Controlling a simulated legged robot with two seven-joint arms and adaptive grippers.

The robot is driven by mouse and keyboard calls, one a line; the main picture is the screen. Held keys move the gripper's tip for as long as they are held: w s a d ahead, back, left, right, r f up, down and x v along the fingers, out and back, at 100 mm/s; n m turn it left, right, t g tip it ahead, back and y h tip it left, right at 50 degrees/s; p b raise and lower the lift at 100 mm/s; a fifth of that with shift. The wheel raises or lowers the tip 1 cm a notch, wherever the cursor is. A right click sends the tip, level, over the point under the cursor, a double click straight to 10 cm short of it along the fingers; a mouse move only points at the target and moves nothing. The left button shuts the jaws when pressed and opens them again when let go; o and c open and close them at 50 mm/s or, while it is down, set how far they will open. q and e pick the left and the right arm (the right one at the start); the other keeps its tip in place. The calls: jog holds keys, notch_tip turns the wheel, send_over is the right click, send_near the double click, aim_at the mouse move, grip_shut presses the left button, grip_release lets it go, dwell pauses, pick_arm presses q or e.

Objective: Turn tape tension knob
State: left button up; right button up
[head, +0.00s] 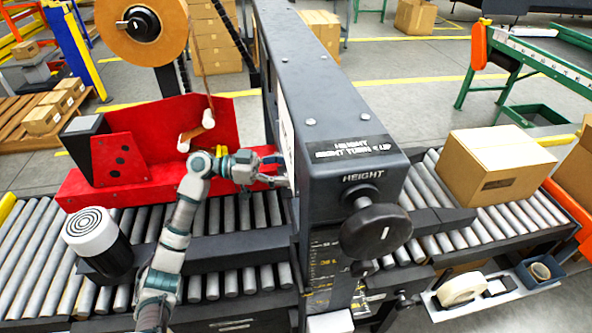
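A large brown tape roll (170,42) hangs at the upper left. A black knob (139,23) with a white mark sits at its hub. A separate large black knob (376,231) labelled HEIGHT is on the front of the dark machine beam. No label naming a tape tension knob is readable. My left gripper (278,170) is beside the dark column, in front of the red tape head (150,150), well below and right of the roll. Its fingers look apart, with nothing visible between them. Whether it touches the column I cannot tell. My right gripper is not in view.
Roller conveyors (30,255) run on both sides of the dark beam (325,95). A cardboard box (495,165) rests on the right one. A black-and-white cylinder (97,240) stands at the left. A tape roll (460,289) lies on a tray at the lower right.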

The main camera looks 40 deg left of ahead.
pick_arm(q)
jog(key=v, duration=0.9)
jog(key=shift+a, duration=0.2)
jog(key=shift+f, duration=0.1)
